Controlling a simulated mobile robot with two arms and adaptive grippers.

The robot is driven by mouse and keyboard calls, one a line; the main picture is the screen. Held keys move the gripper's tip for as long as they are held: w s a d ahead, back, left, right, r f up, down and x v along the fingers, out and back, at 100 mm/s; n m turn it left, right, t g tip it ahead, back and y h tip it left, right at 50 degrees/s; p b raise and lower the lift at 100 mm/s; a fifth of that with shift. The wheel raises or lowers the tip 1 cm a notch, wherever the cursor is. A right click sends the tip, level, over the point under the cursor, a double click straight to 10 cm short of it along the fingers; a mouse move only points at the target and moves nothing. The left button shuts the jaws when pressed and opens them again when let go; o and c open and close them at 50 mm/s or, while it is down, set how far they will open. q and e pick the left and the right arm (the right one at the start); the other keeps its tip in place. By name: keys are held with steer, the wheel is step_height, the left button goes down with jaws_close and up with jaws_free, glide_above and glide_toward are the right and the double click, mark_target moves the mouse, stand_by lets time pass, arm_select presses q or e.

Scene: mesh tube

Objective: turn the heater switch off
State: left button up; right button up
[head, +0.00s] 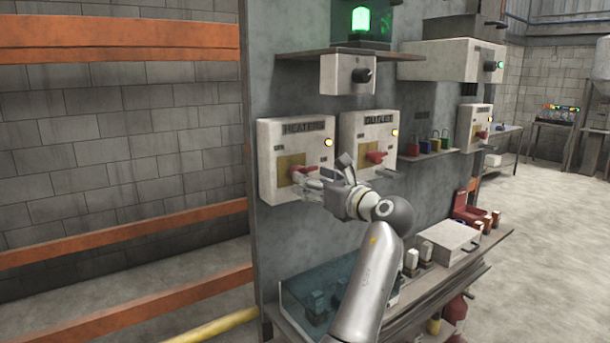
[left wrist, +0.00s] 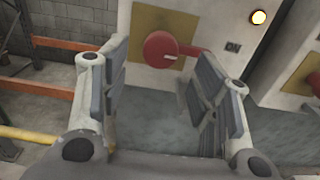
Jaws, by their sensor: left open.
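The heater switch is a red round knob with a lever, on a yellow plate on the white box labelled HEATERS (head: 291,130). The red heater switch (head: 298,174) is partly hidden by my gripper in the head view. In the left wrist view the red switch (left wrist: 161,47) shows beyond my fingers, its lever pointing right toward an "ON" mark. My left gripper (head: 312,184) is open in front of the box; in the left wrist view its two fingers (left wrist: 155,95) stand apart with nothing between them. Whether they touch the lever is unclear. My right gripper is not in view.
A lamp (head: 328,142) on the heater box is lit yellow. The OUTLET box (head: 368,135) with its own red switch is close on the right. A knob box (head: 348,74) is above. A shelf (head: 440,285) with a white case (head: 448,242) is below.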

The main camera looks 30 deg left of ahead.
mark_target(306, 172)
arm_select(q)
steer(key=shift+x, duration=1.95)
steer(key=c, duration=1)
steer(key=shift+p, duration=0.3)
